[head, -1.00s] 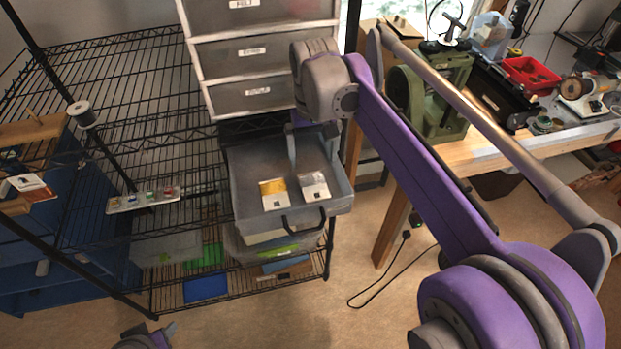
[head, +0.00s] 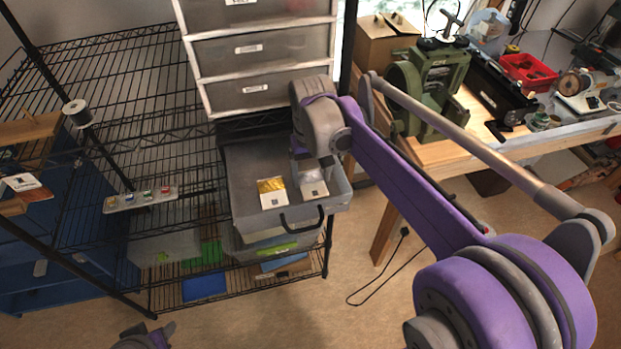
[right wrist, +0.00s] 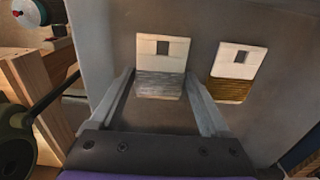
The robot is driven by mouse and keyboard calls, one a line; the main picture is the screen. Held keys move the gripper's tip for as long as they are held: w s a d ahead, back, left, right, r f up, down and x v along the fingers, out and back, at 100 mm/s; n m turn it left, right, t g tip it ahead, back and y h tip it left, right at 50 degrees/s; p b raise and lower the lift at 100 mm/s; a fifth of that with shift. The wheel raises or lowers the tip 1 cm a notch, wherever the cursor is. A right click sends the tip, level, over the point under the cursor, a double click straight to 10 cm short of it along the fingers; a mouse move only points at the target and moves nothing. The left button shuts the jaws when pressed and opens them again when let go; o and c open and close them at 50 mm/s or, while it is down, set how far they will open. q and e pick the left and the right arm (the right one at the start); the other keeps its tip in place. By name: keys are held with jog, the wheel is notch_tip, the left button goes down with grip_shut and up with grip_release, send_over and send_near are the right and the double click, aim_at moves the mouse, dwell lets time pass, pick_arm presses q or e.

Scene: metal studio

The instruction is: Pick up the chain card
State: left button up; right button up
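Two small white cards lie side by side in the open grey drawer (head: 240,200). One card has a silvery, chain-like patch (head: 314,188); it also shows in the right wrist view (right wrist: 158,66). The other has a gold patch (head: 272,193), and in the right wrist view it is on the right (right wrist: 232,72). I cannot read which is named the chain card. My right gripper (head: 302,160) is open and empty above the silvery card, its fingers (right wrist: 160,82) on either side of that card in the wrist view. My left gripper (head: 146,338) shows partly at the bottom edge; its fingers are unclear.
The drawer's walls and black handle (head: 302,220) surround the cards at the front. Closed drawers (head: 250,92) rise above it. A black wire rack (head: 110,150) stands left, with a small tray (head: 140,198). A workbench (head: 480,165) with a green machine (head: 430,85) stands right.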

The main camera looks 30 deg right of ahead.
aim_at(311, 180)
jog(key=c, duration=0.8)
notch_tip(311, 180, up, 10)
jog(key=shift+r, duration=0.1)
